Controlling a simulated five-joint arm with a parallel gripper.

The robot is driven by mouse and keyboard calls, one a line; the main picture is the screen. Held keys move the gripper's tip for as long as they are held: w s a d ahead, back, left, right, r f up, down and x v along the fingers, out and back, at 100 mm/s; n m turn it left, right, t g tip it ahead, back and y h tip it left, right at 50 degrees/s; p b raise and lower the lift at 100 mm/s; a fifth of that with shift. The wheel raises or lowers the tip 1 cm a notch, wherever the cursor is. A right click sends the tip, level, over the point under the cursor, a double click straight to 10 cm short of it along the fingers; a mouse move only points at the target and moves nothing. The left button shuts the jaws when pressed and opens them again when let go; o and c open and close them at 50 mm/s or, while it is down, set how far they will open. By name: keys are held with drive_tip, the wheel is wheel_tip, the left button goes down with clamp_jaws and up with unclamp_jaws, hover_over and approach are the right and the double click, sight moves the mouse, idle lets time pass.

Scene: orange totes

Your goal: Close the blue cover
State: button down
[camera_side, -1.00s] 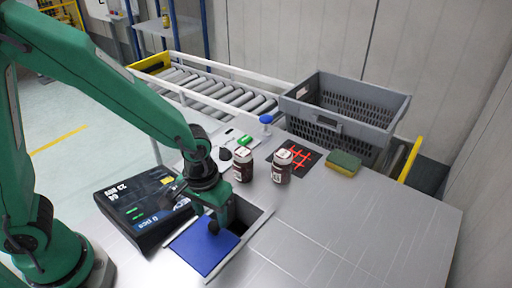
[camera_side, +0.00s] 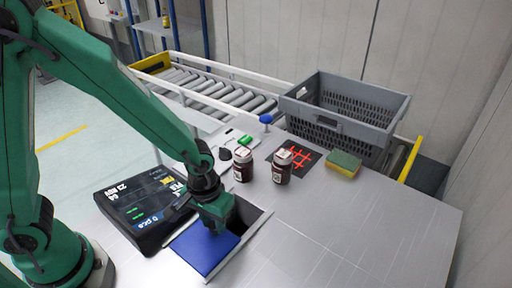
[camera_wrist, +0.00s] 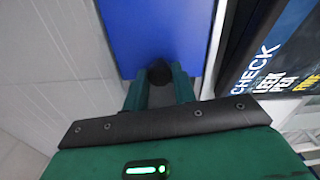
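The blue cover (camera_side: 203,249) lies in a rectangular recess in the metal table, over its near-left part; the far-right part is an open dark hole (camera_side: 247,213). The blue panel (camera_wrist: 165,25) fills the upper middle of the wrist view, with a dark round knob (camera_wrist: 160,72) on it. My gripper (camera_side: 215,225) is low over the cover's far edge. In the wrist view my gripper's fingers (camera_wrist: 160,82) stand apart, one on each side of the knob. I cannot tell whether they press on it. In the side view my gripper hides the knob.
A black scale (camera_side: 145,210) with a lit display stands just left of the recess. Two brown jars (camera_side: 282,167) (camera_side: 242,165), a sponge (camera_side: 343,164) and a grey crate (camera_side: 345,110) are farther back. The table's right part is clear.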

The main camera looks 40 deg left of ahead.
drive_tip(key=shift+w+a, duration=0.15)
drive_tip(key=shift+w, duration=5.75)
drive_tip(key=c, duration=1.1)
unclamp_jaws()
drive_tip(key=shift+c, duration=0.2)
drive_tip(key=shift+r, duration=0.1)
wheel_tip(320, 180, up, 8)
drive_tip(key=shift+s+f, duration=0.15)
drive_tip(key=shift+f, duration=0.05)
drive_tip(key=shift+r, duration=0.1)
